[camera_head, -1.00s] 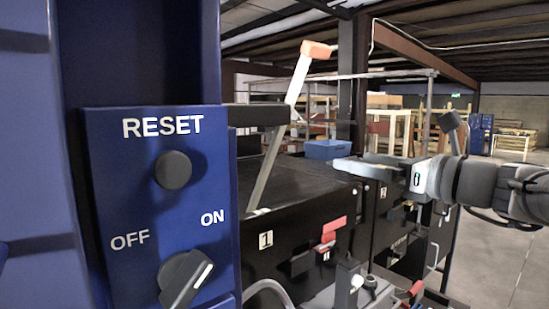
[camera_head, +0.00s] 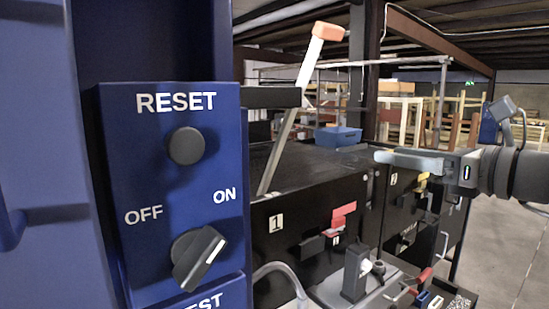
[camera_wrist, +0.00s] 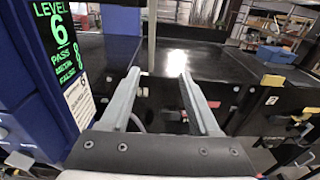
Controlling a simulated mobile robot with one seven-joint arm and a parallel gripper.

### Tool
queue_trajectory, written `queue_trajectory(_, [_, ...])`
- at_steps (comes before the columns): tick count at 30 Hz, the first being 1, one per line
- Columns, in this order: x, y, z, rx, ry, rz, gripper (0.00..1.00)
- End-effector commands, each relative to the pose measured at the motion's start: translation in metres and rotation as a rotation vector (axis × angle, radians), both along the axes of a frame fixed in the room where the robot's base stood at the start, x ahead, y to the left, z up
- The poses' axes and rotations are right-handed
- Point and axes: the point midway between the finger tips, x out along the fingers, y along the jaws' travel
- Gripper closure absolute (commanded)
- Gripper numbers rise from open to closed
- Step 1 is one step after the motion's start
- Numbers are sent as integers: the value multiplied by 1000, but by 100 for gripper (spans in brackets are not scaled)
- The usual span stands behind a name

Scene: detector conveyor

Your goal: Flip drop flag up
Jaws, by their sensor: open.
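A pale, slanted arm with an orange tip (camera_head: 328,32) rises above the black conveyor housing; it may be the drop flag, but I cannot be sure. It leans right at its top. A narrow upright bar (camera_wrist: 152,38), perhaps the same arm, shows beyond my fingers in the wrist view. My gripper (camera_head: 382,157) is to the right of the arm, over the housing top, pointing left. In the wrist view my gripper (camera_wrist: 158,75) is open and empty, its two grey fingers apart. A small red tab (camera_head: 343,212) sits on the housing front near the number 1.
A blue control panel (camera_head: 150,205) with a RESET button (camera_head: 186,146) and OFF/ON knob (camera_head: 200,258) fills the left. A small blue bin (camera_head: 338,137) is on the housing's far side. A green-lettered display (camera_wrist: 60,40) stands left in the wrist view. Open floor lies right.

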Motion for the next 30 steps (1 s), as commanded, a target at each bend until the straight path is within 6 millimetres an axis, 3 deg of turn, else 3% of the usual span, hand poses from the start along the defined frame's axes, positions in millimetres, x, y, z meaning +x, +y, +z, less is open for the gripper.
queue_trajectory(1, [19, 13, -8, -15, 30, 5, 49])
queue_trajectory(6, [85, 66, -43, -79, 122, 5, 79])
queue_trajectory(10, [119, 105, -66, -118, 168, 7, 100])
queue_trajectory(15, [140, 137, -83, -145, 195, 6, 100])
queue_trajectory(23, [160, 154, -93, -150, 203, 6, 100])
queue_trajectory(30, [193, 179, -105, -150, 201, 7, 100])
